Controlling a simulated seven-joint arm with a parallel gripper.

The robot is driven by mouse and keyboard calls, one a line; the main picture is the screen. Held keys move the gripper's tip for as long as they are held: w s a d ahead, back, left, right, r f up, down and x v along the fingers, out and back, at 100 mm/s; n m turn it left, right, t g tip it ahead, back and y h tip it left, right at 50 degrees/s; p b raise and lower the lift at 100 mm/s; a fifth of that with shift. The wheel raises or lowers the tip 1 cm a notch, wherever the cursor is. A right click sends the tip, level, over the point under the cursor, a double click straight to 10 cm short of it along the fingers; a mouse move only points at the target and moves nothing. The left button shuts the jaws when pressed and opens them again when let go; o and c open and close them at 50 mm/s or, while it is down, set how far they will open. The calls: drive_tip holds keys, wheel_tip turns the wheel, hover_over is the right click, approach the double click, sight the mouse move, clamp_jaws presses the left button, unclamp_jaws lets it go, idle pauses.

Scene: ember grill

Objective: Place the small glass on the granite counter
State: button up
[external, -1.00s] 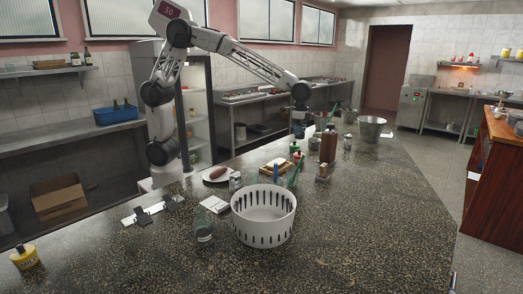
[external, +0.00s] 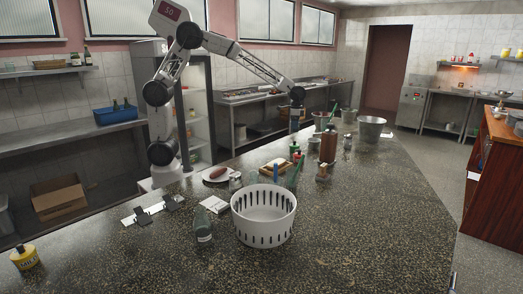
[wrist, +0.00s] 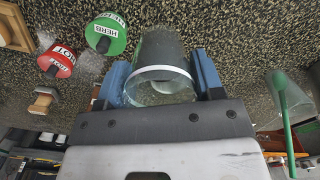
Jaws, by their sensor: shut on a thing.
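My gripper (wrist: 161,76) has its blue fingers shut on a small clear glass (wrist: 163,72), one finger on each side, in the wrist view. The glass has a pale band near its rim. The speckled granite counter (wrist: 225,32) lies behind the glass. I cannot tell whether the glass touches it. In the external view my gripper (external: 294,122) is at the left edge of the counter (external: 350,220), towards its far end. The held glass is too small to make out there.
Green (wrist: 106,33) and red (wrist: 57,61) labelled containers stand left of the glass in the wrist view. A clear vessel with a green straw (wrist: 285,110) is at right. In the external view a metal bucket (external: 370,129) and a white basket (external: 262,225) stand on the counter.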

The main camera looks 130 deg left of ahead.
drive_tip(key=s+a+f+n, duration=0.1)
drive_tip(key=s+a, duration=0.4)
drive_tip(key=s, duration=0.3)
drive_tip(key=s+a+f+n, duration=0.1)
drive_tip(key=s+a+f, duration=0.1)
drive_tip(key=s+a, duration=0.4)
drive_tip(key=s, duration=0.3)
drive_tip(key=shift+f+n, duration=0.25)
drive_tip(key=shift+n, duration=0.15)
drive_tip(key=shift+a, duration=0.2)
drive_tip(key=shift+w+a+f, duration=0.25)
drive_tip(key=shift+w+a, duration=1.1)
drive_tip(key=shift+a, duration=0.9)
drive_tip(key=shift+w+a+f, duration=0.3)
drive_tip(key=shift+w+a, duration=1)
drive_tip(key=shift+a, duration=1)
drive_tip(key=shift+w+a+f, duration=0.25)
drive_tip(key=shift+w+a, duration=1.1)
drive_tip(key=shift+a, duration=0.9)
drive_tip(key=shift+f, duration=1.8)
drive_tip(key=shift+f, duration=0.1)
